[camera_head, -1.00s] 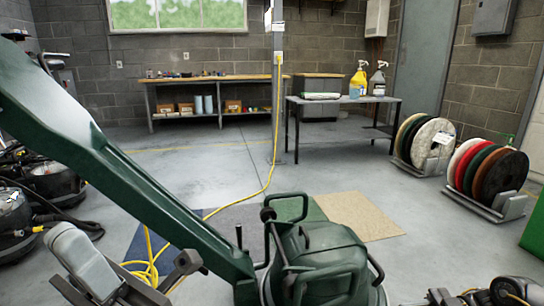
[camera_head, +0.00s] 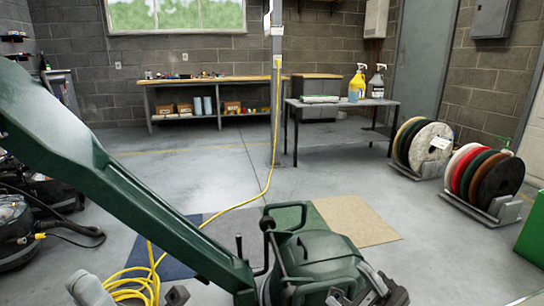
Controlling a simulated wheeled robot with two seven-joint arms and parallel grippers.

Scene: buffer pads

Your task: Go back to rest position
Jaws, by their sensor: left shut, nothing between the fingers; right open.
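My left gripper (camera_head: 174,296) shows only in part at the bottom edge, left of the green floor machine (camera_head: 318,262). It is shut and holds nothing. A grey part of my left arm shows at the lower left. My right gripper (camera_head: 366,291) is low in front of the right side of the machine's body, open and with nothing seen in it. I cannot tell whether it touches the machine. The machine's long green handle rises to the upper left. The lower parts of both arms are cut off by the frame.
A yellow cord (camera_head: 262,194) runs across the floor to coils beside the machine. Carpet samples (camera_head: 352,220) lie behind it. Pad racks (camera_head: 484,212) stand at the right, a table (camera_head: 345,105) with bottles behind. Black vacuums (camera_head: 18,228) stand at the left.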

